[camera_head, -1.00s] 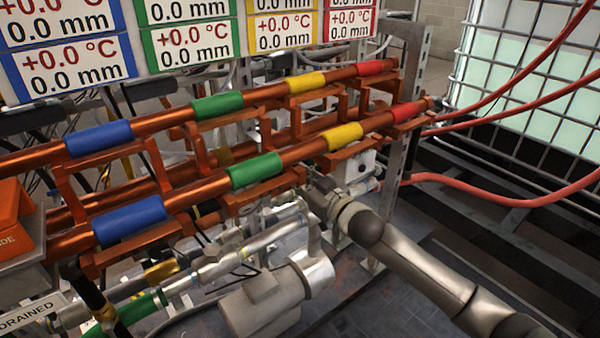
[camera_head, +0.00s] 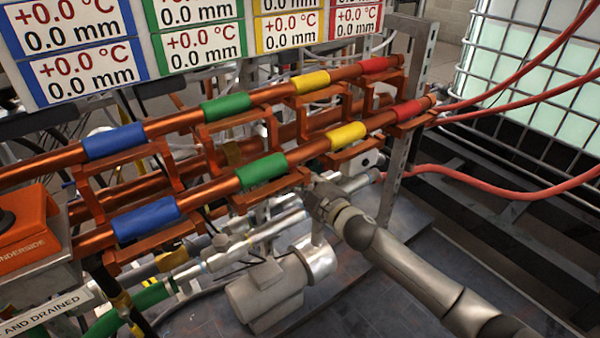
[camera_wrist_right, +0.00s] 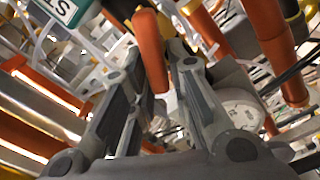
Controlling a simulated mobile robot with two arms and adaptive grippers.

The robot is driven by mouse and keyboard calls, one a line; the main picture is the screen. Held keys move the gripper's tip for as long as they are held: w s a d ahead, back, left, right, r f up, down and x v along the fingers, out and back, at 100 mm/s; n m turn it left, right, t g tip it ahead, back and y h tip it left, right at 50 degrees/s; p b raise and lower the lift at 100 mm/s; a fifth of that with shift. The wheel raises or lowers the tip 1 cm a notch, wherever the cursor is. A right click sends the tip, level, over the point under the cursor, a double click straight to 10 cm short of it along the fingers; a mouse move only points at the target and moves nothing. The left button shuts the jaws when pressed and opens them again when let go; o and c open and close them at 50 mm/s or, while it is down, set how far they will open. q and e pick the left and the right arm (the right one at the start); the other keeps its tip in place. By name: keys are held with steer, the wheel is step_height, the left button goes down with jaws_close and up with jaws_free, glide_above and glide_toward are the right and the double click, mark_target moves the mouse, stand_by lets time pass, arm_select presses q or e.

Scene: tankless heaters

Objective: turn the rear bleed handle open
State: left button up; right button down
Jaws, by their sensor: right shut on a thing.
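My right gripper (camera_head: 318,192) is beneath the front copper rail, just right of its green sleeve; its fingertips are largely hidden there in the head view. In the right wrist view its two grey fingers (camera_wrist_right: 160,85) stand either side of an orange-red rod-like piece (camera_wrist_right: 150,52), on which the gripper is shut. I cannot tell for certain whether this piece is the rear bleed handle, nor how far it is turned. My left gripper is not in view.
Two copper rails with blue, green, yellow and red sleeves (camera_head: 262,170) run above the gripper. A grey pump-like body (camera_head: 265,295) stands to its lower left. Red hoses (camera_head: 500,185) run right towards a caged tank (camera_head: 540,70). Floor between is dark and mostly open.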

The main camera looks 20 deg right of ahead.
steer(key=n, duration=0.3)
steer(key=shift+s+a+f, duration=0.1)
steer(key=shift+a+f, duration=0.05)
steer(key=shift+f, duration=0.25)
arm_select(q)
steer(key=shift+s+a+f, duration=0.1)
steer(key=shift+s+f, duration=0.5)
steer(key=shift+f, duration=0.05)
arm_select(e)
steer(key=shift+f+n, duration=0.15)
steer(key=shift+n, duration=0.85)
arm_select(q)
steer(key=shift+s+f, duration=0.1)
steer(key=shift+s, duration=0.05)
arm_select(e)
steer(key=c, duration=1.5)
jaws_free()
steer(key=shift+o, duration=0.2)
steer(key=shift+s, duration=0.1)
steer(key=v, duration=1.1)
steer(key=shift+s, duration=0.4)
